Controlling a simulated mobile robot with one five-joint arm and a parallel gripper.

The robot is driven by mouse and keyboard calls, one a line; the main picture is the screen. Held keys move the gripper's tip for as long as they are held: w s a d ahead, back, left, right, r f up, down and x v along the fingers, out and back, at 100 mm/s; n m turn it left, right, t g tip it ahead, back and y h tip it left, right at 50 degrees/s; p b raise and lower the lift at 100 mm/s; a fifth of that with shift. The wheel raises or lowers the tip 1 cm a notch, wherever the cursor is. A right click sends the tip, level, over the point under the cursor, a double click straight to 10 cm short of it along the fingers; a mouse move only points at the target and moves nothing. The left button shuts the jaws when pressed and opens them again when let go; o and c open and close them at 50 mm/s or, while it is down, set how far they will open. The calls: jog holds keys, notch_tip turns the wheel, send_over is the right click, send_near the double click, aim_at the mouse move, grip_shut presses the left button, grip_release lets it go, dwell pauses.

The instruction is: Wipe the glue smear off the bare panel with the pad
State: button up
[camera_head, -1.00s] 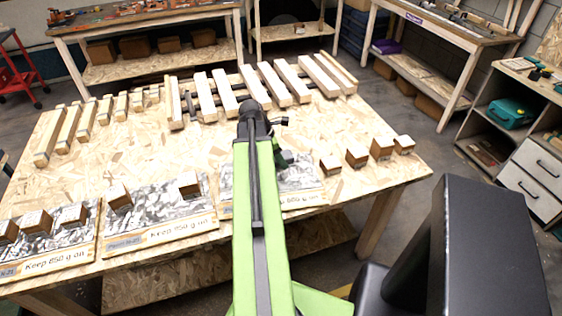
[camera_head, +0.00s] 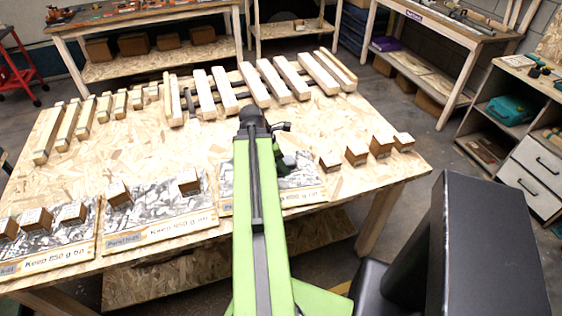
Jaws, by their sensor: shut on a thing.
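The bare panel (camera_head: 305,181), grey and mottled with a pale front strip, lies at the table's front edge, partly behind my green arm. No blocks stand on the part that shows. I cannot make out the glue smear. My gripper (camera_head: 289,163) shows only as a dark shape just right of the arm, over or beside the panel's far side. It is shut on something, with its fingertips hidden. The pad cannot be made out, and whether it touches the panel cannot be told.
Two similar panels to the left bear wooden blocks: the middle panel (camera_head: 155,214) and the left panel (camera_head: 55,252). Several small blocks (camera_head: 357,154) stand right of the bare panel. Pale wooden bars (camera_head: 270,80) line the back. The table's centre (camera_head: 160,150) is clear.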

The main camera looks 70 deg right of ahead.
jog(key=shift+r+p, duration=2.95)
jog(key=shift+r, duration=0.1)
notch_tip(320, 180, up, 3)
jog(key=p, duration=0.3)
jog(key=shift+r, duration=0.1)
jog(key=shift+s, duration=0.1)
